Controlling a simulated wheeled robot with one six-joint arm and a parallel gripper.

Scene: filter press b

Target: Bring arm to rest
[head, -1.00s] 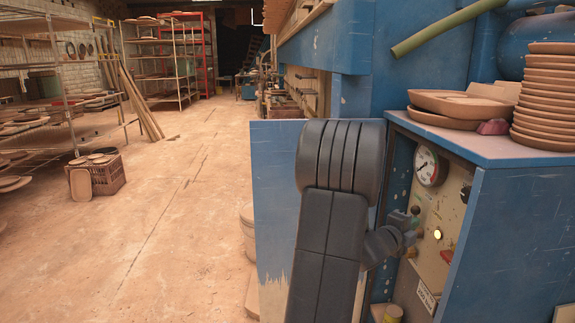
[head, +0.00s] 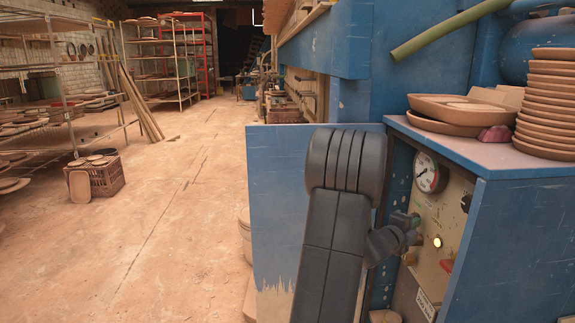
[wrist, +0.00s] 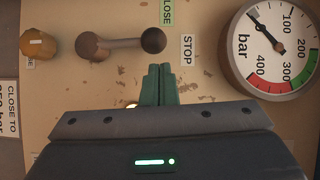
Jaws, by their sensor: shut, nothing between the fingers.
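My gripper (wrist: 159,86) shows at the lower middle of the wrist view, its two green fingers together and empty. It faces the control panel (wrist: 120,65). A lever with a dark ball knob (wrist: 153,40) lies sideways just above the fingertips, between the CLOSE and STOP labels. I cannot tell how far the fingers stand from the panel. In the head view my dark arm is raised and bent in front of the panel, with my gripper at its right end (head: 412,226).
A pressure gauge (head: 428,172) and a lit lamp (head: 437,242) sit on the panel. An open blue door (head: 283,215) stands left of my arm. Clay plates (head: 546,105) are stacked on the blue cabinet (head: 515,225). The floor (head: 150,225) at left is mostly clear.

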